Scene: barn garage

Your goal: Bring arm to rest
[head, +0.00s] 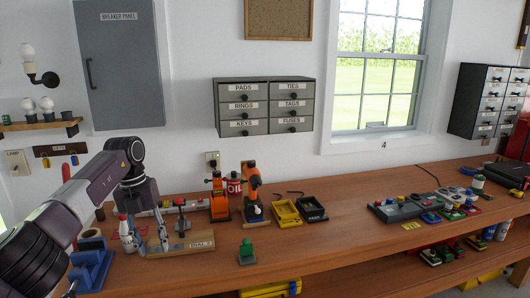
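My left arm (60,212) reaches in from the lower left, bends at a dark elbow and points down. My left gripper (146,243) hangs low over the left part of the wooden workbench (330,238). Its silver fingers look spread apart, with nothing clearly seen between them. It is in front of or beside a small wooden stand (190,244) marked "DIAL 2"; whether they touch I cannot tell. My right gripper is not in view.
A blue holder (91,268) stands close to my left arm. Orange tools (219,200), a yellow bin (286,213), a black bin (312,209) and a green-topped block (246,252) are to the right. The grey breaker panel (120,65) is above. The bench's middle front is mostly clear.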

